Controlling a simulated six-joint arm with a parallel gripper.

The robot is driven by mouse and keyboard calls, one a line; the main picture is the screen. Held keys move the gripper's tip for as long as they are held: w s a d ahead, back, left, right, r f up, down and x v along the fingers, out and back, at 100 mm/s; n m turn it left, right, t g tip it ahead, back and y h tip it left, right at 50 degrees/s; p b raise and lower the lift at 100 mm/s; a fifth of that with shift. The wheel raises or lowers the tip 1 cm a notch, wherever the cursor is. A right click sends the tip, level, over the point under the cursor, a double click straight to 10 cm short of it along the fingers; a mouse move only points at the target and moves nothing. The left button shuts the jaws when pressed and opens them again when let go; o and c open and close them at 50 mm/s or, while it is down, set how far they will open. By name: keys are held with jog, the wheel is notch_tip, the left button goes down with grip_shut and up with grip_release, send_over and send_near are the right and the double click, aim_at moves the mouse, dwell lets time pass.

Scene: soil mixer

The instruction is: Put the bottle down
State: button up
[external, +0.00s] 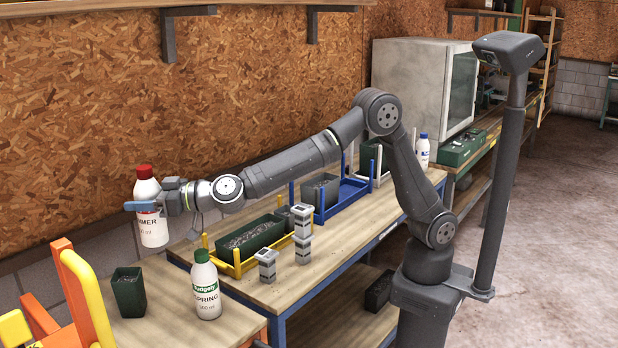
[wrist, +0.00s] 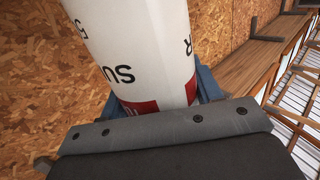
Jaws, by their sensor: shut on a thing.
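A white bottle with a red cap and a label partly reading "MMER" (external: 153,231) is held upright at the left of the external view, in front of the chipboard wall. My gripper (external: 143,206) is shut around its body, with a blue finger across it. In the wrist view the same bottle (wrist: 140,45) fills the upper middle, with dark letters and a red band. A blue finger shows beside it in the wrist view. The bottle appears raised above the bench; the exact gap beneath it cannot be told.
A white bottle with a green label, "SPRING" (external: 206,292), stands on the near bench (external: 165,325). A dark green pot (external: 129,292) is left of it. A yellow rack (external: 233,268) holds a soil-filled tray. Grey blocks (external: 267,266) stand nearby. An orange and yellow frame (external: 78,290) is at the lower left.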

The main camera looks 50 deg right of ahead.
jog(key=s+a+n+g+y, duration=0.2)
jog(key=s+a, duration=0.5)
jog(key=s, duration=0.3)
notch_tip(320, 180, down, 22)
jog(key=o, duration=1.4)
jog(key=shift+f, duration=0.1)
jog(key=shift+c, duration=0.2)
